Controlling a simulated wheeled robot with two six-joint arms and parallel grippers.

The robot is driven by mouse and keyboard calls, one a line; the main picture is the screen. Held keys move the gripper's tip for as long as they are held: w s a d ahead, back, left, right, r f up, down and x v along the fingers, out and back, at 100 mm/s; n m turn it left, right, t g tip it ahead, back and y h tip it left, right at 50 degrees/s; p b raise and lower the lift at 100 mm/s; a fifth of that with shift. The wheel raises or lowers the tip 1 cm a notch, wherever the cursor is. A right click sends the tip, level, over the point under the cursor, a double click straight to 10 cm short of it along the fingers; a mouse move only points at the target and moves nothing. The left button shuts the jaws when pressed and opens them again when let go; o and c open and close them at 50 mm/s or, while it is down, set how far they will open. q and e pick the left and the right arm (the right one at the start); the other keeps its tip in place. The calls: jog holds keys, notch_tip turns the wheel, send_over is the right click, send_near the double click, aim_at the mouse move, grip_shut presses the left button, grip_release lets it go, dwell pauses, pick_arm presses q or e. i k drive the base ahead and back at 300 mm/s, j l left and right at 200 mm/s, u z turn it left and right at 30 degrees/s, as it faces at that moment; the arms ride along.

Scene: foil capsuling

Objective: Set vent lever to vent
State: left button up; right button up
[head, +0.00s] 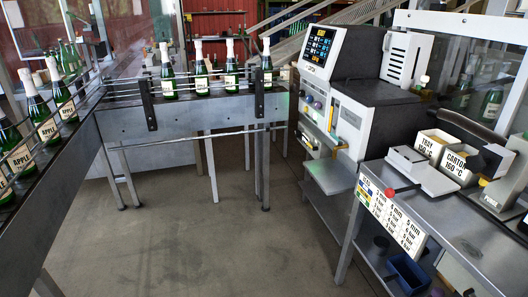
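The capsuling machine (362,105) stands right of centre, with a dark screen (319,46) on top. On its front left face is a slim upright yellow lever-like part (331,113). A second yellow part (340,147) sits lower, beside several small knobs. I cannot read any vent marking at this size, so I cannot tell which part is the vent lever or how it is set. Neither of my grippers can be made out in the head view.
A conveyor (205,118) with corked green bottles runs along the left and back. A bench (458,215) at right carries bins labelled TRAY (430,146) and CARTON (457,165), a red button (389,192) and a dark curved part (470,127). The floor (230,225) in the middle is clear.

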aim_at(314, 148)
jog(key=i+j+z, duration=0.5)
jog(key=i, duration=0.25)
jog(key=i+j+z, duration=0.3)
jog(key=i+j, duration=1.4)
jog(key=i, duration=0.15)
